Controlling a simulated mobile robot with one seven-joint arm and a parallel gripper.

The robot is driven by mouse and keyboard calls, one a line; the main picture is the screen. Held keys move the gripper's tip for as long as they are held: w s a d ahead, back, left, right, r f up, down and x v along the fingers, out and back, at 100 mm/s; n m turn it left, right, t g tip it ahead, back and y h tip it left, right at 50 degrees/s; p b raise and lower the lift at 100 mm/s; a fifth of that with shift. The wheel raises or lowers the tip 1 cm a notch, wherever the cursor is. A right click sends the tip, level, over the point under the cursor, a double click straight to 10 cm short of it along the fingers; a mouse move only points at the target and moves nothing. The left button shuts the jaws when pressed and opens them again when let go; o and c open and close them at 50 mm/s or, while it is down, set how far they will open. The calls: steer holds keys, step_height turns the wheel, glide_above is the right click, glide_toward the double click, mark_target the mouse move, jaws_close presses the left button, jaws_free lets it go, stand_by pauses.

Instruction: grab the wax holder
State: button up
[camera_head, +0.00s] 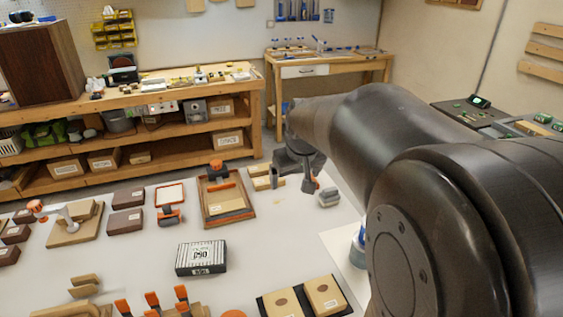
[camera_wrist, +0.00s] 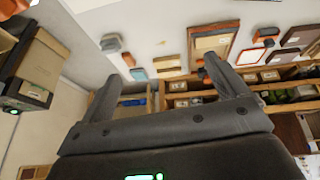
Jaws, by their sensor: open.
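No object carries a readable wax holder label, so I cannot tell which one it is. My gripper (camera_head: 293,182) is open and empty above the far right part of the white table. Its two dark fingers also show apart in the wrist view (camera_wrist: 163,70). A small grey object (camera_head: 329,198) lies just right of the gripper; a similar grey piece shows in the wrist view (camera_wrist: 111,42). Tan blocks (camera_head: 262,182) lie just left of the fingers. A wooden tray with an orange clamp (camera_head: 225,213) lies farther left. A striped black-and-white box (camera_head: 201,258) sits nearer the middle.
Brown blocks (camera_head: 126,221) and a board with an orange-and-white clamp (camera_head: 76,226) are at left. Two tan boxes (camera_head: 325,297) and orange-tipped pieces (camera_head: 152,300) are in front. A workbench (camera_head: 170,96) stands behind. White table (camera_head: 275,240) is bare around the striped box.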

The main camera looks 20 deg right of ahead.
steer(key=w+d+f, duration=0.5)
steer(key=w+d, duration=0.2)
steer(key=w, duration=0.1)
glide_toward(329, 194)
steer(key=w+d+f, duration=0.1)
steer(key=w+d, duration=0.1)
steer(key=shift+y, duration=0.4)
steer(key=x, duration=0.4)
steer(key=shift+s+f, duration=0.1)
steer(key=shift+f, duration=0.4)
steer(key=shift+x, duration=3.1)
steer(key=shift+r, duration=0.1)
steer(key=c, duration=1.2)
steer(key=shift+o, duration=0.2)
